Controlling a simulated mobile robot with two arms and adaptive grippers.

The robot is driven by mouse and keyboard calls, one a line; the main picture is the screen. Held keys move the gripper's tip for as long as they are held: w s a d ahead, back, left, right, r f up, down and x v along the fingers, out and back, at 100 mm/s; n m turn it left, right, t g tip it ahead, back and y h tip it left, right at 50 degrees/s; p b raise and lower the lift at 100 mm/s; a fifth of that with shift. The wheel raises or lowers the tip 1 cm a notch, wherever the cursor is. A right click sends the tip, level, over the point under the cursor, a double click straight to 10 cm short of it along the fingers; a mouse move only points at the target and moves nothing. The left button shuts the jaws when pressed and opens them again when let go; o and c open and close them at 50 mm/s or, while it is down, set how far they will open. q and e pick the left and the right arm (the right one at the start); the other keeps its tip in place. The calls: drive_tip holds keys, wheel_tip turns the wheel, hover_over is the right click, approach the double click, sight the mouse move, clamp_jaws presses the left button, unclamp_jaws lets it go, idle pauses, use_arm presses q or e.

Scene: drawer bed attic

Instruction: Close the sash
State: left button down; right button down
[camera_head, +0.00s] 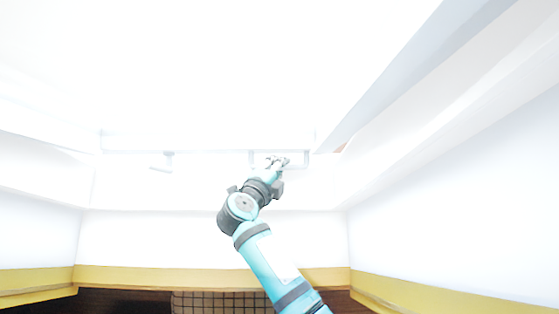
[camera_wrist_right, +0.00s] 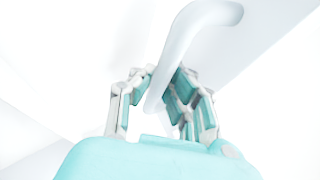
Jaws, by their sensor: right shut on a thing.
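The sash (camera_head: 220,80) is a large, very bright white panel filling the upper middle of the head view. Its lower edge runs across above the back wall. In the right wrist view the white curved handle (camera_wrist_right: 195,40) passes between the fingers of the right gripper (camera_wrist_right: 160,95). Glare hides the sash's outline, so how far it stands open is hard to tell. My left gripper is out of view.
A small white fitting (camera_head: 162,164) hangs to the left along the same edge. A slanted white frame (camera_head: 430,90) runs along the right. White walls with a yellow band (camera_head: 200,278) surround the opening. A dark grid (camera_head: 215,302) shows at the bottom.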

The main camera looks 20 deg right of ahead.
drive_tip(key=shift+n+g+y, duration=0.5)
drive_tip(key=shift+g+y, duration=0.3)
drive_tip(key=shift+y, duration=0.1)
drive_tip(key=s+f, duration=0.2)
drive_tip(key=f, duration=0.2)
drive_tip(key=s+a+f, duration=0.1)
drive_tip(key=s+f, duration=0.1)
drive_tip(key=f, duration=0.2)
drive_tip(key=s+a+f, duration=0.1)
drive_tip(key=s+f, duration=0.1)
drive_tip(key=f, duration=0.2)
drive_tip(key=shift+s+f, duration=0.2)
drive_tip(key=shift+s, duration=0.15)
drive_tip(key=shift+f, duration=0.25)
drive_tip(key=c, duration=1.6)
unclamp_jaws()
drive_tip(key=shift+s+a, duration=0.1)
drive_tip(key=shift+o, duration=0.2)
drive_tip(key=shift+s+a+r, duration=0.1)
drive_tip(key=shift+s+r, duration=0.2)
